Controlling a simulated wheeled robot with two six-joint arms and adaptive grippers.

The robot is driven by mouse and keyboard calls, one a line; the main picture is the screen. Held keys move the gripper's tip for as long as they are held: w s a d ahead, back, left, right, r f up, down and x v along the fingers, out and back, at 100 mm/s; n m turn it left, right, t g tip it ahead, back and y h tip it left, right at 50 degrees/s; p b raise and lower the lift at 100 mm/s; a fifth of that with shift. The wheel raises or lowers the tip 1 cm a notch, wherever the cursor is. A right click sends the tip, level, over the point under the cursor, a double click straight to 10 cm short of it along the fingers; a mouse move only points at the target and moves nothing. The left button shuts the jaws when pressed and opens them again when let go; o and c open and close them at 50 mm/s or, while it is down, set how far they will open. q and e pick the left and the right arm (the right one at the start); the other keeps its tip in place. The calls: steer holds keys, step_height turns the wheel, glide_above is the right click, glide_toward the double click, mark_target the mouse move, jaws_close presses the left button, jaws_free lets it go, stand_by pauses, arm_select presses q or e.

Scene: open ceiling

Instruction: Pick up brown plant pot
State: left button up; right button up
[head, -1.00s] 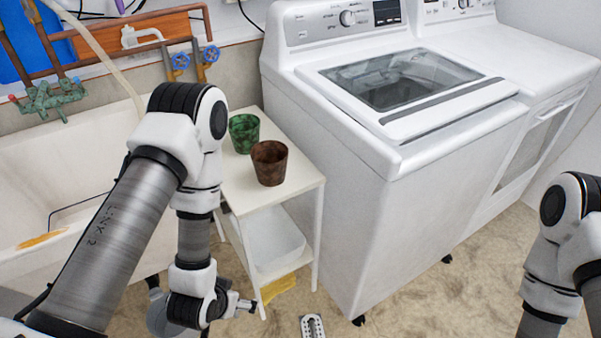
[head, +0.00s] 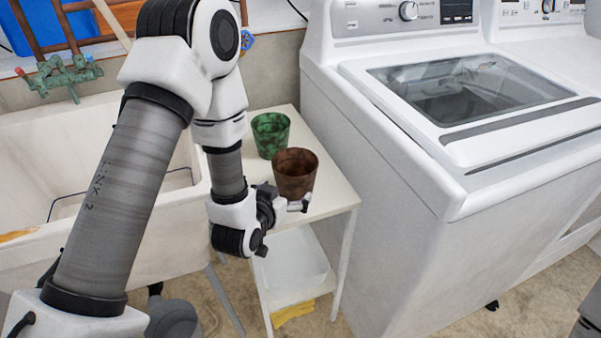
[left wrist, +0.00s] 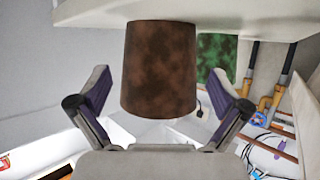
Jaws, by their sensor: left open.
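The brown plant pot (head: 296,176) stands upright on the white side table (head: 334,192), near its front edge. My left gripper (head: 300,203) is at the front of the pot, low, near the tabletop. In the left wrist view the brown pot (left wrist: 158,70) sits centrally ahead, between the two open fingers of my left gripper (left wrist: 162,105). Gaps show between each finger and the pot. The left gripper is open and holds nothing. My right gripper is not in view; only a bit of my right arm shows at the lower right edge of the head view.
A green pot (head: 270,134) stands just behind the brown one; it also shows in the left wrist view (left wrist: 216,60). A white washing machine (head: 400,200) is close on the right. A sink (head: 40,180) is on the left. A white bin (head: 296,265) sits on the table's lower shelf.

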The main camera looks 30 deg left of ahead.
arm_select(q)
steer(key=shift+w+f, duration=0.2)
steer(key=shift+w, duration=0.25)
steer(key=x, duration=0.4)
steer(key=shift+w+f, duration=0.25)
steer(key=shift+f, duration=0.2)
steer(key=shift+s+r, duration=0.1)
steer(key=shift+c, duration=0.4)
steer(key=c, duration=0.7)
